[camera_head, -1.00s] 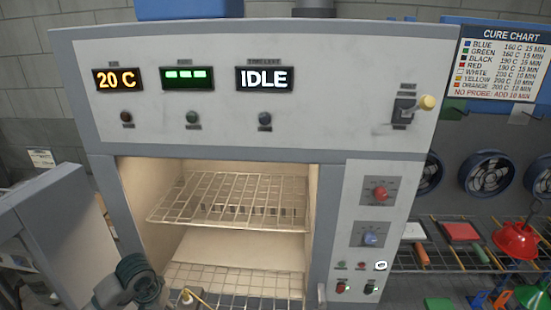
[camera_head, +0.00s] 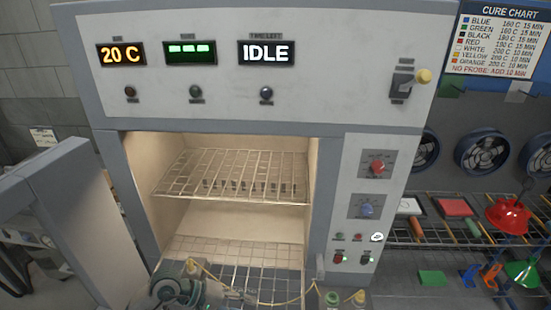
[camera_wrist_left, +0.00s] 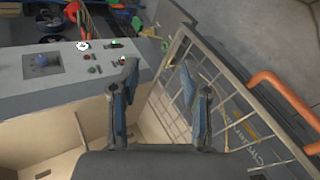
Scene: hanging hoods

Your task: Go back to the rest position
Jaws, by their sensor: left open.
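My left arm (camera_head: 180,288) shows at the bottom of the head view, in front of the open oven's lower opening. Its fingers cannot be made out there. In the left wrist view my left gripper (camera_wrist_left: 158,82) has its two blue-padded fingers spread apart, with nothing between them. Below it in that view are the oven's wire rack (camera_wrist_left: 172,92) and control panel (camera_wrist_left: 75,68). My right gripper is not in view.
The oven (camera_head: 330,105) reads 20 C and IDLE. Its door (camera_head: 85,225) stands open at the left. Inside, the upper wire rack (camera_head: 235,175) is empty. An orange handle (camera_wrist_left: 285,98) lies right of the gripper. Red and green hoods (camera_head: 508,215) are at the right.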

